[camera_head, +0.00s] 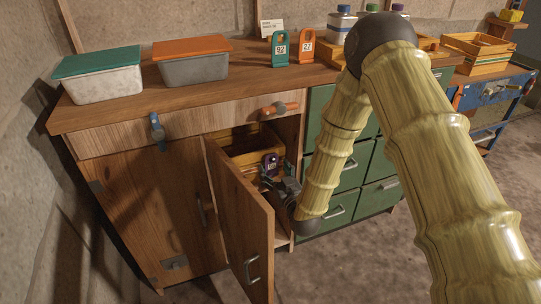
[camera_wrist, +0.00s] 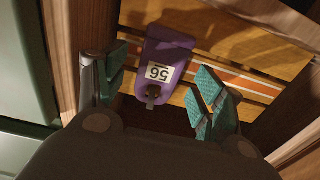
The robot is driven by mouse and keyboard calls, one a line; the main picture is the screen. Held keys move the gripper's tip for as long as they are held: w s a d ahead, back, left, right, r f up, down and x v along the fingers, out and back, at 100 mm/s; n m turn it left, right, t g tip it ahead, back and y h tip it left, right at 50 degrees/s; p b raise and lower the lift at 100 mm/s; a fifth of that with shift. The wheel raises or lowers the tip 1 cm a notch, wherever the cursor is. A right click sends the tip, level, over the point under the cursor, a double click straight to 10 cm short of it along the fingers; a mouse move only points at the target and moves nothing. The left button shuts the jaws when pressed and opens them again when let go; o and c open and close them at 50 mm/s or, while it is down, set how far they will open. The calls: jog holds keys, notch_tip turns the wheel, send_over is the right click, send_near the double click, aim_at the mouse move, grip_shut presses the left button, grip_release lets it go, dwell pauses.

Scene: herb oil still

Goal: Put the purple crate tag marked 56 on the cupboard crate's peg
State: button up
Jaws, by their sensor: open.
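The purple crate tag marked 56 (camera_wrist: 166,62) is against the front of the wooden cupboard crate (camera_wrist: 210,30), and its number is upside down in the wrist view. A dark, knob-like peg end (camera_wrist: 152,91) shows at the tag's hole end, so the tag appears to hang on the peg. My gripper (camera_wrist: 160,92) is open, with teal-padded fingers on both sides of the tag and visible gaps. In the head view, my gripper (camera_head: 281,182) reaches into the open cupboard, close by the tag (camera_head: 270,161) and crate (camera_head: 254,149).
The open cupboard door (camera_head: 240,225) stands left of my gripper; green drawers (camera_head: 375,165) stand right. On the counter (camera_head: 205,100) are a teal tag (camera_head: 280,48), an orange tag (camera_head: 307,46) and two lidded boxes (camera_head: 100,80) (camera_head: 195,65). Bottles stand behind my arm.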

jog(key=v, duration=1)
jog(key=shift+s, duration=0.1)
grip_shut()
jog(key=shift+r, duration=0.15)
dwell(0.9)
jog(key=shift+p+x, duration=0.4)
jog(key=shift+x, duration=3.4)
dwell(1.7)
